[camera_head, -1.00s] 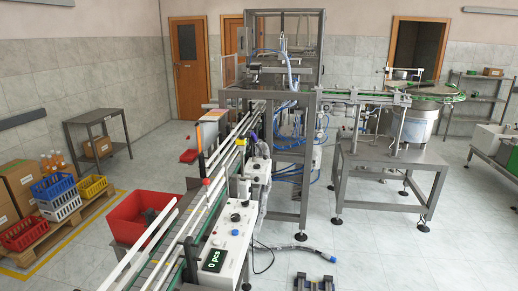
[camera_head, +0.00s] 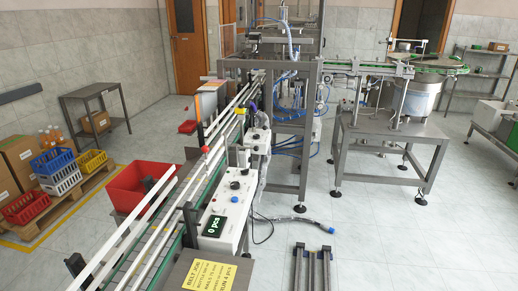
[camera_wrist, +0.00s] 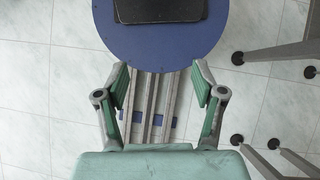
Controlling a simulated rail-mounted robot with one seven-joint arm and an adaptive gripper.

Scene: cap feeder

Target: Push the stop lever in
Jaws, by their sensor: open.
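The conveyor (camera_head: 140,235) runs from the lower left toward the capping machine. A red-tipped post (camera_head: 205,151) and a yellow-tipped part (camera_head: 239,111) stand along its guide rails; I cannot tell for sure which part is the stop lever. My gripper (camera_wrist: 161,84) shows only in the wrist view. Its two green-padded fingers are apart with nothing between them, above the floor, away from the conveyor. The wrist view shows no lever.
A yellow notice (camera_head: 218,275) lies on a surface at the front. A red bin (camera_head: 128,190) stands left of the belt. The capping machine (camera_head: 290,130) and cap feeder table (camera_head: 385,138) stand behind. A hose (camera_head: 300,220) lies on the floor.

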